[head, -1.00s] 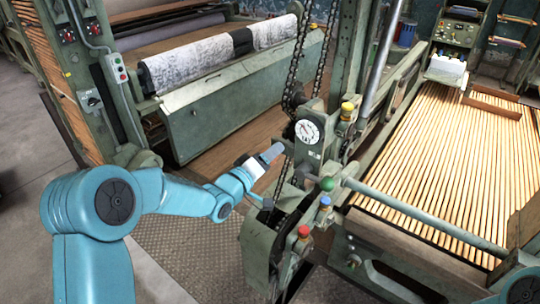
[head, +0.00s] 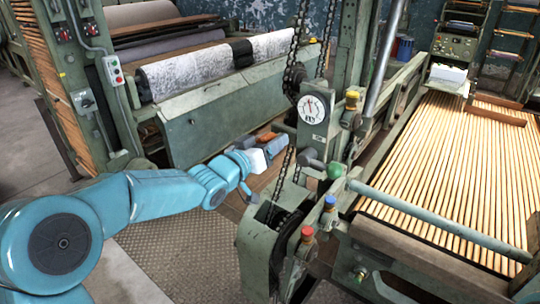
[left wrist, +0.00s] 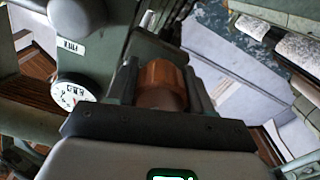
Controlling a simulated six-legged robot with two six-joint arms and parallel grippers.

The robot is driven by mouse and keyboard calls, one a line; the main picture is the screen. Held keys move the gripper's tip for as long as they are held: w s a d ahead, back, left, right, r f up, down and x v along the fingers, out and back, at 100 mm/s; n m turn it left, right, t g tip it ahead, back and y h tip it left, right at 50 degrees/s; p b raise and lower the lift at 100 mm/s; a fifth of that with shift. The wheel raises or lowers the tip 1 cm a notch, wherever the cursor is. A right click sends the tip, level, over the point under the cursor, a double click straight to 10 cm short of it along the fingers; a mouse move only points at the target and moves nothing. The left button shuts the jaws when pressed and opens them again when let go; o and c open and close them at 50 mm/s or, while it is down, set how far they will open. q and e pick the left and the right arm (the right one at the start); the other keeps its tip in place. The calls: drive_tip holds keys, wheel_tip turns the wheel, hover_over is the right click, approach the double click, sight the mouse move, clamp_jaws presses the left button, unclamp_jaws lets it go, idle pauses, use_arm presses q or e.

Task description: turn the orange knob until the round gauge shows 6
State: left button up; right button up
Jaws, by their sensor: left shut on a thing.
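The orange knob (left wrist: 163,80) sits between the two dark fingers of my left gripper (left wrist: 160,88) in the left wrist view. The gripper is shut on it. In the head view a bit of the orange knob (head: 267,136) shows beside my left gripper (head: 274,143), left of the round gauge. The round white gauge (head: 312,108) is on the green machine post; it also shows in the left wrist view (left wrist: 72,95), tilted. Its dark needle points roughly up in the head view, but the numbers are too small to read. My right gripper is not in view.
Dark chains (head: 300,45) hang close behind the gauge. Green (head: 335,171), blue (head: 330,202), red (head: 307,232) and yellow (head: 352,94) knobs stand on the machine nearby. A slatted wooden bed (head: 450,165) fills the right. Patterned floor (head: 175,255) lies open below my arm.

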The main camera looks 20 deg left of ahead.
use_arm(q)
drive_tip(key=m+b, duration=0.2)
drive_tip(key=m, duration=0.1)
drive_tip(key=shift+f+b, duration=0.2)
drive_tip(key=shift+b, duration=0.1)
drive_tip(key=m+b, duration=0.2)
drive_tip(key=m, duration=0.1)
drive_tip(key=shift+r+m+b, duration=0.1)
drive_tip(key=shift+m+b, duration=0.2)
drive_tip(key=shift+b, duration=0.1)
drive_tip(key=m+b, duration=0.1)
drive_tip(key=m, duration=0.1)
drive_tip(key=shift+m+b, duration=0.3)
drive_tip(key=shift+b, duration=0.05)
drive_tip(key=m+b, duration=0.1)
drive_tip(key=m, duration=0.2)
drive_tip(key=shift+r+m+b, duration=0.1)
drive_tip(key=shift+m+b, duration=0.2)
drive_tip(key=shift+b, duration=0.1)
drive_tip(key=m+b, duration=0.2)
drive_tip(key=m, duration=0.3)
drive_tip(key=shift+d+m, duration=0.1)
drive_tip(key=shift+m, duration=0.2)
drive_tip(key=m+b, duration=0.1)
drive_tip(key=m, duration=0.3)
drive_tip(key=shift+m+b, duration=0.3)
drive_tip(key=shift+b, duration=0.05)
drive_tip(key=shift+m, duration=0.3)
drive_tip(key=o, duration=1)
